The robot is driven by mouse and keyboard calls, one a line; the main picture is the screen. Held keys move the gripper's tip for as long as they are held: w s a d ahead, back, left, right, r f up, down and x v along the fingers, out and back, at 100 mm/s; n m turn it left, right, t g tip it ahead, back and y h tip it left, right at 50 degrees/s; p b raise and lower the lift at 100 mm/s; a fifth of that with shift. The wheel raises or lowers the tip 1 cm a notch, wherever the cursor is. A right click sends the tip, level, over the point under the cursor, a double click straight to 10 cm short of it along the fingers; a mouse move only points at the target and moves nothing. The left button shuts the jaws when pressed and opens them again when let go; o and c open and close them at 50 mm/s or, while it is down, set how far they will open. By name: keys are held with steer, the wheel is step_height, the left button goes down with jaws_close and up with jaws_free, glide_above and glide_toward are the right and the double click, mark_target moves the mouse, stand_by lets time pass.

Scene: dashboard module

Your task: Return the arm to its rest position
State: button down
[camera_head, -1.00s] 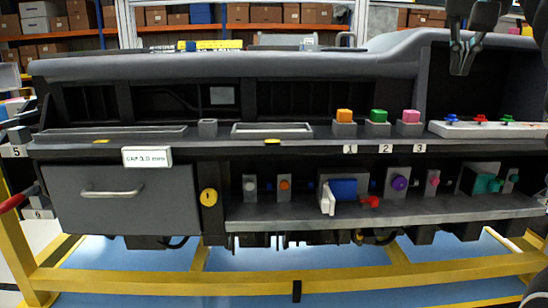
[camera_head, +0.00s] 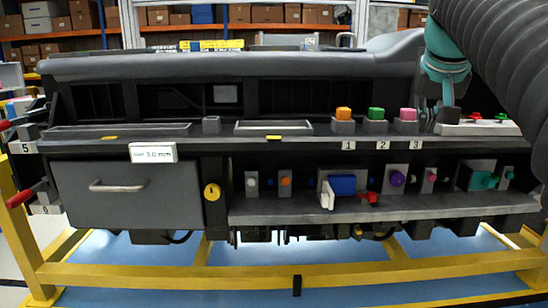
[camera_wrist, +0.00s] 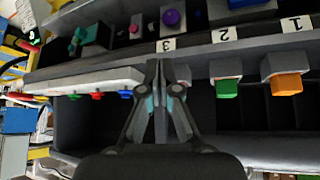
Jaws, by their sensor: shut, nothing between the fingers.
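My gripper (camera_head: 446,118) is at the right of the dashboard in the head view, at the left end of the white strip (camera_head: 480,128). It also shows in the wrist view (camera_wrist: 158,66), with its fingers together and nothing between them. My grey ribbed arm (camera_head: 505,60) fills the top right corner of the head view. In the wrist view, the fingers cover the area where the pink block (camera_head: 408,114) stands. Whether the gripper touches anything cannot be told.
Orange (camera_head: 343,113) and green (camera_head: 376,113) blocks stand on small holders left of the pink one. Red and green knobs sit on the white strip. The lower shelf (camera_head: 300,212) carries coloured connectors. A grey drawer (camera_head: 130,205) is at the left, above the yellow frame (camera_head: 200,285).

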steer(key=s+a+f+n+y, duration=0.1)
steer(key=s+a+f, duration=0.3)
steer(key=f, duration=0.6)
steer(key=s+a+f+n, duration=0.1)
steer(key=s+a+f, duration=0.3)
steer(key=s+f, duration=0.5)
steer(key=s+a+f+n+g+y, duration=0.1)
steer(key=s+a+f, duration=0.2)
steer(key=s+f, duration=0.4)
step_height(320, 180, down, 6)
steer(key=shift+a+f+y, duration=0.1)
steer(key=shift+a+y, duration=0.2)
steer(key=shift+a, duration=0.1)
